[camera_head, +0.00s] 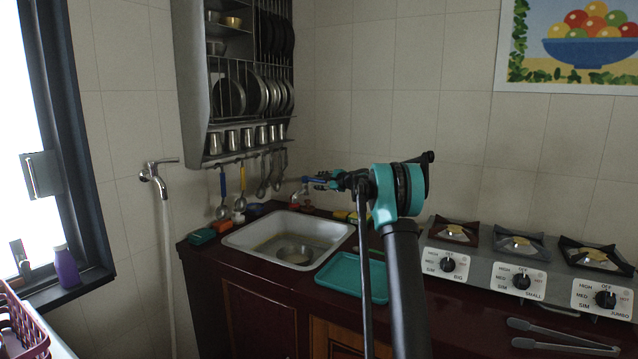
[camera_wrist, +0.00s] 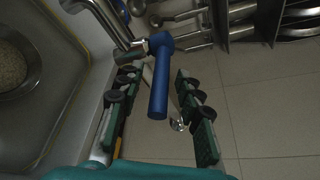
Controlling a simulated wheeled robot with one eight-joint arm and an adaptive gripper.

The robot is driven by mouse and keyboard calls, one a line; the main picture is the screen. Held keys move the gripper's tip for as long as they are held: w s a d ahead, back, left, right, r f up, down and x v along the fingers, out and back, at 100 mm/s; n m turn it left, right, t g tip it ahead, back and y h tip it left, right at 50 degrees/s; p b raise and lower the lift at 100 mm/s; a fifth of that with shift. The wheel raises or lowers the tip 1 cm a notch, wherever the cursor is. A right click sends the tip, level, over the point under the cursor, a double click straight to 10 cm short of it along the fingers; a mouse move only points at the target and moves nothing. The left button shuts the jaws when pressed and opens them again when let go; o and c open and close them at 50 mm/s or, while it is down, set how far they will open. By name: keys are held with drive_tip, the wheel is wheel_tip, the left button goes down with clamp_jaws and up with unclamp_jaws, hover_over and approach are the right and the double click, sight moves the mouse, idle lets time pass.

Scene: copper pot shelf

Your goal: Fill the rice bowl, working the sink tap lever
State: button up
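The rice bowl (camera_head: 293,254) is a round metal bowl standing in the sink (camera_head: 245,238). In the wrist view the bowl (camera_wrist: 14,68) is cut off at the left edge and has pale, grainy contents. The metal tap (camera_wrist: 105,22) comes in at the top and carries a blue lever (camera_wrist: 158,88). My gripper (camera_head: 325,181) is above the back of the sink. In the wrist view its green-padded fingers are open, one on each side of the lever, with gaps visible. I see no water stream at this tap.
A teal tray (camera_head: 350,278) lies right of the sink, and a stove with several burners (camera_head: 520,262) stands beyond it. Tongs (camera_head: 562,339) lie at the front right. A rack (camera_head: 240,80) with hanging ladles is above the sink's back. Another tap (camera_head: 155,176) is on the left wall.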

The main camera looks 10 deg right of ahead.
drive_tip(key=shift+c, duration=0.6)
clamp_jaws()
drive_tip(key=shift+a, duration=0.1)
drive_tip(key=shift+s+a+m+t+h, duration=0.25)
drive_tip(key=shift+s+m+t+h, duration=0.15)
drive_tip(key=shift+h, duration=0.2)
drive_tip(key=shift+s+a+m+t+h, duration=0.15)
drive_tip(key=shift+a+m+t+h, duration=0.15)
drive_tip(key=shift+m+h, duration=0.25)
drive_tip(key=shift+s+a+m+t+h, duration=0.1)
drive_tip(key=shift+s+m+t+h, duration=0.1)
drive_tip(key=shift+m+h, duration=0.4)
drive_tip(key=shift+s+a+m+t+h, duration=0.1)
drive_tip(key=shift+m+t+h, duration=0.2)
drive_tip(key=shift+h, duration=0.45)
drive_tip(key=shift+o, duration=0.6)
unclamp_jaws()
